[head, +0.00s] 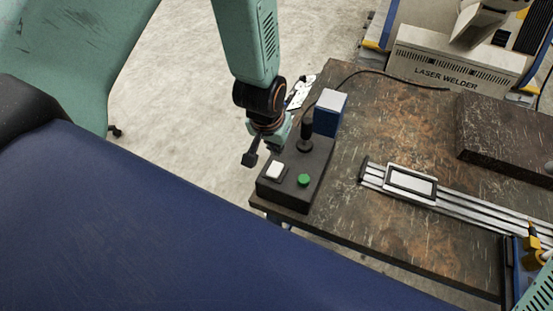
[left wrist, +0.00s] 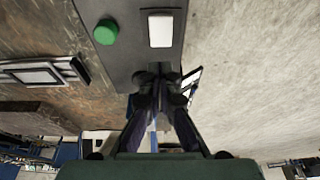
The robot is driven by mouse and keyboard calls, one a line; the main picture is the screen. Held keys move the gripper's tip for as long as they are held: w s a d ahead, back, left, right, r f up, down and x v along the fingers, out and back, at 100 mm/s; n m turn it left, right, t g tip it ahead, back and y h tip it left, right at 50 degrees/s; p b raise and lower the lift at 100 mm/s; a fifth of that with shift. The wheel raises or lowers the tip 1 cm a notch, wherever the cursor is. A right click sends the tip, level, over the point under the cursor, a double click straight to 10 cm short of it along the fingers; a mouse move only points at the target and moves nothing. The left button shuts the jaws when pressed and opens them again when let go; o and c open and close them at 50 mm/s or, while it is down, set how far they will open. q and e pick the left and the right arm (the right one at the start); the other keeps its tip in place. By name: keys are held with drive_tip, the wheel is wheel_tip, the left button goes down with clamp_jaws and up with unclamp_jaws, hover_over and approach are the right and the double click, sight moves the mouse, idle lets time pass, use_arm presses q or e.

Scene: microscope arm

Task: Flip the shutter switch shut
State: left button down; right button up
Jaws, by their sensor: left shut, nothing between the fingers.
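A dark control box (head: 318,160) sits at the near left corner of the workbench. It carries a white rocker switch (head: 274,170), probably the shutter switch, and a green round button (head: 304,180). In the left wrist view the white switch (left wrist: 160,30) is beside the green button (left wrist: 106,32). Which way the switch is tipped I cannot tell. My left gripper (head: 250,158) is shut and empty, near the box's left edge, above and left of the switch in the head view. Its fingertips (left wrist: 158,72) are apart from the switch in the wrist view. My right gripper is not in view.
A black knobbed stick (head: 305,135) and a blue-and-white box (head: 328,113) stand behind the switch. A metal rail with a framed plate (head: 410,184) lies to the right. A cable (head: 390,74) crosses the bench.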

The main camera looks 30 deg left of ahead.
sight(278, 166)
use_arm(q)
wheel_tip(278, 166, down, 4)
drive_tip(key=shift+d+r, duration=0.1)
drive_tip(key=shift+r, duration=0.05)
drive_tip(key=shift+f, duration=0.8)
drive_tip(key=shift+w+f, duration=0.1)
drive_tip(key=shift+w, duration=0.1)
drive_tip(key=shift+s, duration=0.1)
drive_tip(key=shift+f, duration=0.4)
drive_tip(key=shift+r, duration=0.1)
